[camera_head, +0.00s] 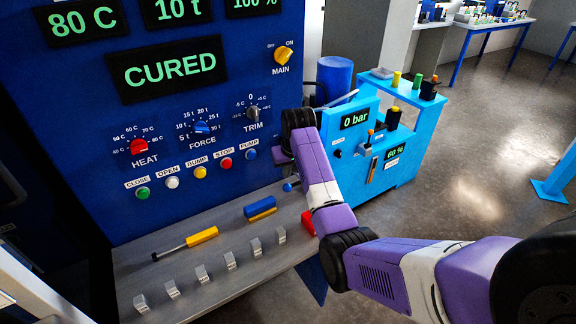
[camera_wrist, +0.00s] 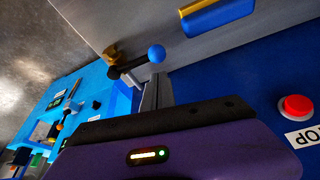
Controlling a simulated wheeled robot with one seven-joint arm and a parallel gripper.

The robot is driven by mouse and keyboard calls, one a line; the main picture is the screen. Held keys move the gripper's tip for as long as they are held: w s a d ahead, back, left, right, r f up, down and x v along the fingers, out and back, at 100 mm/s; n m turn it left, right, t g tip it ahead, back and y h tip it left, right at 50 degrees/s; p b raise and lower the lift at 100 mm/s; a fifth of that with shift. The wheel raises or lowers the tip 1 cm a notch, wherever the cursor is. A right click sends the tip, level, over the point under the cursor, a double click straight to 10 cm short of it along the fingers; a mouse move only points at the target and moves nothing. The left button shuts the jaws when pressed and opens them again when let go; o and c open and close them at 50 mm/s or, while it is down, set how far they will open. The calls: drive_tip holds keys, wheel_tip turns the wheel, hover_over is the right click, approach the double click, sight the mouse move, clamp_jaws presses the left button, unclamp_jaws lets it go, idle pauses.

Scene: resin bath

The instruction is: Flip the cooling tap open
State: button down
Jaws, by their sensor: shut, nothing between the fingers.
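The cooling tap appears to be the small valve in the wrist view, with a brass body and a black lever (camera_wrist: 132,65) ending in a blue ball (camera_wrist: 156,54). The blue ball also shows in the head view (camera_head: 289,187), low by the right edge of the blue panel, with the rest hidden by my arm. My gripper (camera_wrist: 157,82) is shut and empty, its grey fingers just below the blue ball in the wrist view. I cannot tell whether they touch the lever. In the head view the fingers are hidden behind my wrist.
The blue panel (camera_head: 95,180) carries knobs, coloured buttons and a CURED display (camera_head: 169,70). A grey shelf (camera_head: 215,270) below holds a yellow-handled tool (camera_head: 200,237), a blue-and-yellow block (camera_head: 260,208) and several small grey blocks. A light-blue pump bench (camera_head: 408,168) stands to the right.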

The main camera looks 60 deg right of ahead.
sight(297, 183)
drive_tip(key=shift+x, duration=2.3)
drive_tip(key=shift+a, duration=0.1)
